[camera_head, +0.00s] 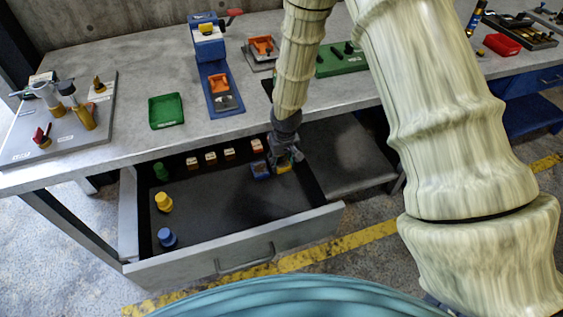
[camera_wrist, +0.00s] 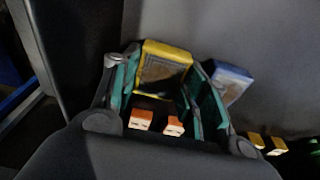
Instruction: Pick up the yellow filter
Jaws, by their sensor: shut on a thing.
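The yellow filter (camera_wrist: 165,66) is a square block with a yellow frame and a brownish mesh face. It sits between the two teal-padded fingers of my gripper (camera_wrist: 168,84), which is shut on it. In the head view, my gripper (camera_head: 287,157) reaches down into the open drawer's right back corner. Only a small yellow part of the filter (camera_head: 284,169) shows below it. I cannot tell whether the filter still touches the drawer floor. A similar blue filter (camera_wrist: 232,82) stands close beside the right finger, and shows in the head view (camera_head: 261,171) too.
The open drawer (camera_head: 235,246) holds small orange-and-white blocks (camera_head: 210,158) along its back, a green piece (camera_head: 160,171), a yellow piece (camera_head: 163,202) and a blue piece (camera_head: 167,238) at left. Its middle is clear. The workbench edge (camera_head: 190,136) overhangs the back.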

